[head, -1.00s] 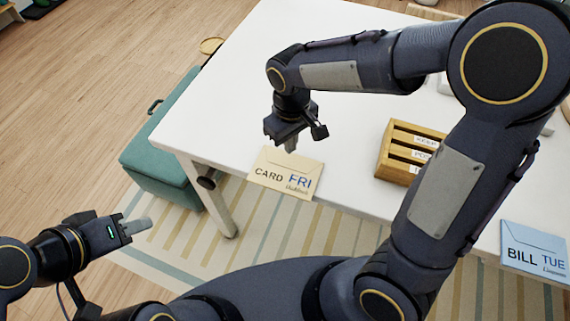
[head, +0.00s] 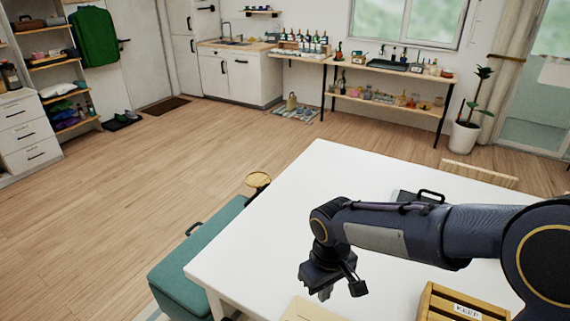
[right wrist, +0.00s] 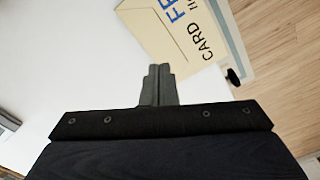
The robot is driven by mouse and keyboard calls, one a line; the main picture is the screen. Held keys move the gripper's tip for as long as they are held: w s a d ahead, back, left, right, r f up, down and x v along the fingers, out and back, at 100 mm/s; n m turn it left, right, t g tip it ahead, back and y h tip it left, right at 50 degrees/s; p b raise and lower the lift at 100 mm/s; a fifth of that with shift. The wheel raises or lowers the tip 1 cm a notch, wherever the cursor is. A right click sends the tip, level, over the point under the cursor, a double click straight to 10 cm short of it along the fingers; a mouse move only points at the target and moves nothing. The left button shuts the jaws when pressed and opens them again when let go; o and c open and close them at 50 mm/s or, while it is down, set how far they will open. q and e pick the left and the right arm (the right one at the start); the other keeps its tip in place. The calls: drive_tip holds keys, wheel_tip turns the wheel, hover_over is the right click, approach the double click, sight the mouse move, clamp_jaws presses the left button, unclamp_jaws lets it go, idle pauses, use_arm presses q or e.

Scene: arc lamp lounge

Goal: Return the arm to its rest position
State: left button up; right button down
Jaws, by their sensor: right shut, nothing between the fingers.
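My right gripper (head: 324,293) is above the white table (head: 330,180) near its left front part, pointing down. Its fingers are together and empty; they also show shut in the right wrist view (right wrist: 158,72). A cream envelope (head: 312,311) lies at the table's near edge, just below the gripper and cut off by the frame. In the right wrist view the envelope (right wrist: 165,32) shows "CARD" and part of a blue word, apart from the fingertips. My left gripper is out of view.
A wooden sorter (head: 440,305) stands on the table, right of the envelope. A black handled object (head: 420,196) lies at the table's far side. A teal bench (head: 200,255) stands left of the table. A sideboard (head: 390,72) and a potted plant (head: 465,130) are farther back.

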drive_tip(key=s+d+r+m+t+y, duration=0.2)
drive_tip(key=s+d+r+m, duration=0.1)
drive_tip(key=s, duration=0.5)
drive_tip(key=s+d+r+m+t+y, duration=0.1)
drive_tip(key=s+d+r+m+t, duration=0.2)
drive_tip(key=s+d, duration=0.3)
drive_tip(key=shift+s+r+m+t+y, duration=0.3)
drive_tip(key=shift+s+m+y, duration=0.15)
drive_tip(key=shift+s, duration=0.65)
drive_tip(key=shift+d, duration=0.15)
